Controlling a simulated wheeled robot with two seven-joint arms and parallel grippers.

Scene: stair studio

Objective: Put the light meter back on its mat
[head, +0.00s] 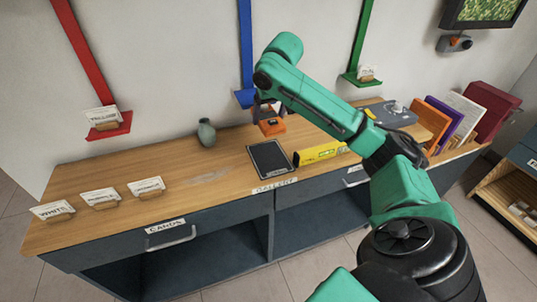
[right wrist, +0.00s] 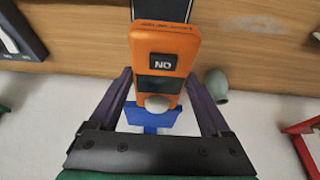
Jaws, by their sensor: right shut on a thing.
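The light meter is an orange box (head: 272,127) with a dark display and a white dome, seen closely in the right wrist view (right wrist: 165,45). My right gripper (head: 268,110) is shut on it, with one dark finger on each side in the right wrist view (right wrist: 161,78). The meter is near the desk's back edge, behind the mat in the head view; I cannot tell whether it touches the wood. The mat is a dark rectangle with a pale border (head: 270,158), empty, partly showing in the right wrist view (right wrist: 161,10). My left gripper is not in view.
A yellow level-like bar (head: 318,154) lies close right of the mat. A grey-green vase (head: 206,132) stands to the left. A grey device (head: 391,113) and upright folders (head: 440,120) are at the right. A blue wall bracket (head: 245,97) is behind the gripper.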

